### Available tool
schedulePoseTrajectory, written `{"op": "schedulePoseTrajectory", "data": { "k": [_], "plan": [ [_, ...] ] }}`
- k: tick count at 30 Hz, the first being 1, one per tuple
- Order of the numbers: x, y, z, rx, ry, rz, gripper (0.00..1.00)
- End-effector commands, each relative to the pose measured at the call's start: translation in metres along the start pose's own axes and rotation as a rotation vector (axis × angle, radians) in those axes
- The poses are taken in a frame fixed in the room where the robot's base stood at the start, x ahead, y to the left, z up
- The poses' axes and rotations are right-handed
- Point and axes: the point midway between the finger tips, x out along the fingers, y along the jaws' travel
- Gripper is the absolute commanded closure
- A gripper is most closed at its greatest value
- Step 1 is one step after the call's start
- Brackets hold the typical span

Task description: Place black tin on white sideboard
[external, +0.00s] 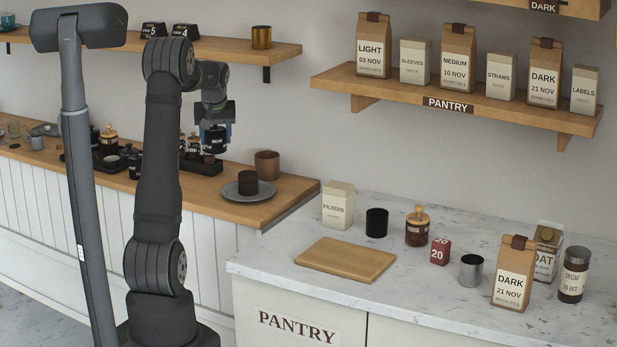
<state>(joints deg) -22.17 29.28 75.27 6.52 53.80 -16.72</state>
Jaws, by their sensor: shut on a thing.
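My gripper (215,130) is shut on a small black tin (216,143) with pale lettering. It holds the tin upright, in front of the wall and above the back of the wooden-topped counter in the picture. The fingers partly hide the tin, and I cannot read its label. The white sideboard (300,275) stands at the right, marked PANTRY, with a pale marbled top. The gripper and tin are to the left of it and higher than its top.
On the sideboard are a wooden board (345,260), a FILTERS box (338,205), a black cup (376,222), a jar (417,228), a red block (440,251), a metal cup (472,270) and a DARK bag (512,275). Marble is bare around the board. A shelf (455,98) hangs above.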

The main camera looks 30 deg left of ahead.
Motion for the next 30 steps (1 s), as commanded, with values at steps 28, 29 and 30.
{"op": "schedulePoseTrajectory", "data": {
  "k": [28, 29, 30],
  "plan": [
    [0.115, -0.095, -0.025, 0.001, 0.002, 0.001, 0.73],
    [0.118, -0.095, -0.024, 0.001, 0.002, 0.001, 0.73],
    [0.122, -0.095, -0.022, 0.002, 0.001, 0.001, 0.73]
  ]
}}
